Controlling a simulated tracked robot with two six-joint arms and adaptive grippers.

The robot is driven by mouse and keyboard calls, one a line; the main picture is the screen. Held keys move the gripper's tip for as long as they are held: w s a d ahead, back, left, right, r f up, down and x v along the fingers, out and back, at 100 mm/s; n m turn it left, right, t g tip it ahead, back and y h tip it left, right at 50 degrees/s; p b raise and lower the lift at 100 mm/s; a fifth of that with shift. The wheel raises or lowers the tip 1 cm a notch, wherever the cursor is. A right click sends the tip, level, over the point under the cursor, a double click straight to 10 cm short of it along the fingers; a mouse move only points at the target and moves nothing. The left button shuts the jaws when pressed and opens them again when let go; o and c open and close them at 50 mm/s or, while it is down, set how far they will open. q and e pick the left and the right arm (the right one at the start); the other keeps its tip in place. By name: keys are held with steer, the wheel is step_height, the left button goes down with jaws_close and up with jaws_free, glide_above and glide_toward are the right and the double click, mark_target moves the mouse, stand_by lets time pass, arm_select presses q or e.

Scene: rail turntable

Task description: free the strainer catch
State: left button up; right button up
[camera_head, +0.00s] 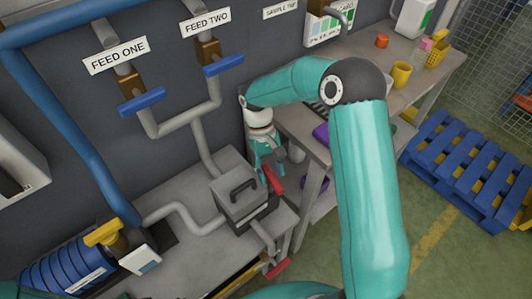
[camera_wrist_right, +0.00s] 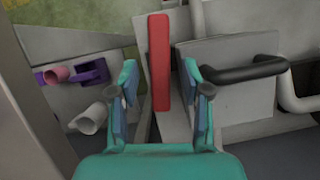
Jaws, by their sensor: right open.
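The strainer is a grey box (camera_head: 240,207) with a black lid handle (camera_head: 243,187), standing on the grey bench below the feed pipes. Its catch is taken to be the red lever (camera_head: 272,181) at the box's right side. In the right wrist view the red lever (camera_wrist_right: 159,60) stands upright in the picture, beside the lid with its black handle (camera_wrist_right: 245,70). My right gripper (camera_head: 268,163) points down just above the lever. In the wrist view its open fingers (camera_wrist_right: 160,80) lie either side of the lever, with gaps showing. Contact cannot be told. My left gripper is out of view.
A second red lever (camera_head: 278,268) sits on the pipe below the box. Blue-handled valves (camera_head: 141,102) are on the wall pipes. A side table (camera_head: 301,136) with a purple item (camera_head: 321,134) stands close right of the gripper. A blue pallet (camera_head: 470,165) lies on the floor.

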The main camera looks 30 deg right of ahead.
steer(key=v, duration=1.1)
